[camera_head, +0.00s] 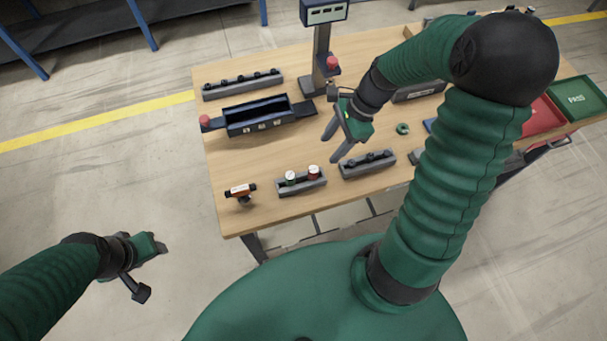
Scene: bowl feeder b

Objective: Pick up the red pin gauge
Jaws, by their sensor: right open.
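The red pin gauge (313,172) has a pale top and stands upright in a small grey holder (303,187) near the table's front edge. A green gauge (290,178) with a pale top stands to its left in the same holder. My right gripper (333,147) is open and empty. Its fingers point down and left, above the table, a little behind and right of the red gauge and apart from it. My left gripper (158,250) is off the table at lower left, over the floor; its fingers are too small to read.
An orange and black tool (241,191) stands left of the holder on the wooden table (235,160). A grey block with dark pieces (367,164) is on the right. A dark tray (258,116), a rack (243,85) and a display post (322,55) are behind. Red (541,118) and green (578,98) bins stand far right.

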